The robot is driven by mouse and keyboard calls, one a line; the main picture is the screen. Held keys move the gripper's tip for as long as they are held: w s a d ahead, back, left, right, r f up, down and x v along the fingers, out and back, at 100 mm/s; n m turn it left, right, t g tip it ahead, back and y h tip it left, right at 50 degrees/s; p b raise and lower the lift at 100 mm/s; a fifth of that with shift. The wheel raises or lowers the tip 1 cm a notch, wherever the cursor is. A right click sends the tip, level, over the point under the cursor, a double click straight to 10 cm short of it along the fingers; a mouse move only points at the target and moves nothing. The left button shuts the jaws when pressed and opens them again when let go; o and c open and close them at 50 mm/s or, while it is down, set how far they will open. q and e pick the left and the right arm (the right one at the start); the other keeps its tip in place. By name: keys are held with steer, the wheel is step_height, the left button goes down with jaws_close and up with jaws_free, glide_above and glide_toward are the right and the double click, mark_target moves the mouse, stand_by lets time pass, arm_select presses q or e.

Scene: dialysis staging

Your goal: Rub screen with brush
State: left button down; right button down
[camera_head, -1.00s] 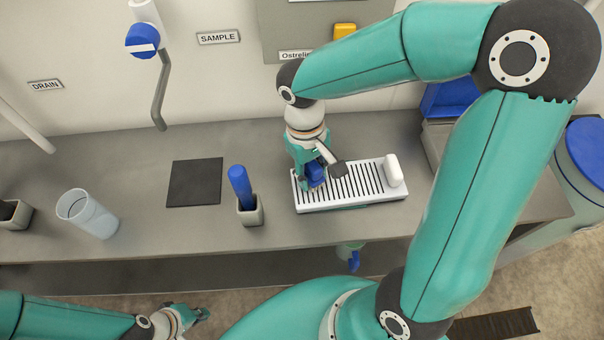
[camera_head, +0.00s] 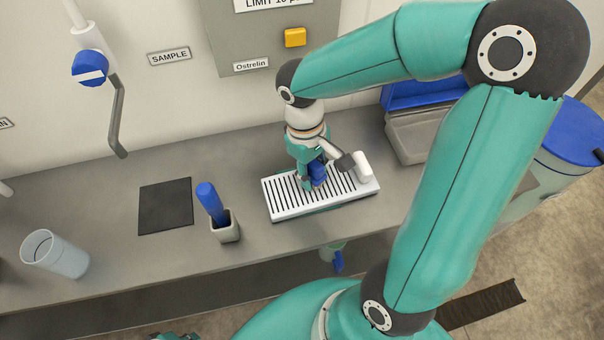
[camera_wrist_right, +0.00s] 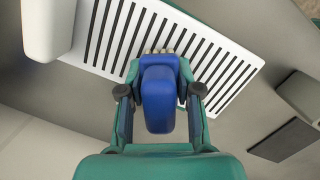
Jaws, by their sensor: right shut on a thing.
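The screen (camera_head: 275,206) is a white panel with dark slots lying on the counter; it also shows in the wrist view (camera_wrist_right: 228,92). My right gripper (camera_head: 312,184) is over the middle of the screen, shut on the blue brush. The brush (camera_head: 318,172) also shows between the fingers in the wrist view (camera_wrist_right: 158,95). Its pale bristles point at the slots and seem to touch them, though exact contact is hard to tell. My left gripper (camera_head: 176,336) barely shows at the bottom edge, so its jaws are unclear.
A white block (camera_head: 363,167) sits at the screen's right end. To the left are a grey holder (camera_head: 226,231) with a blue-handled item, a dark square mat (camera_head: 165,206) and a clear cup (camera_head: 55,255). A grey bin (camera_head: 415,135) stands behind right.

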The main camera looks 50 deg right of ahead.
mark_target(315, 163)
steer(key=shift+r, duration=0.1)
step_height(315, 163, up, 6)
steer(key=p, duration=0.5)
stand_by(0.5)
steer(key=shift+r+p, duration=1.25)
steer(key=shift+r, duration=0.25)
steer(key=shift+f, duration=0.1)
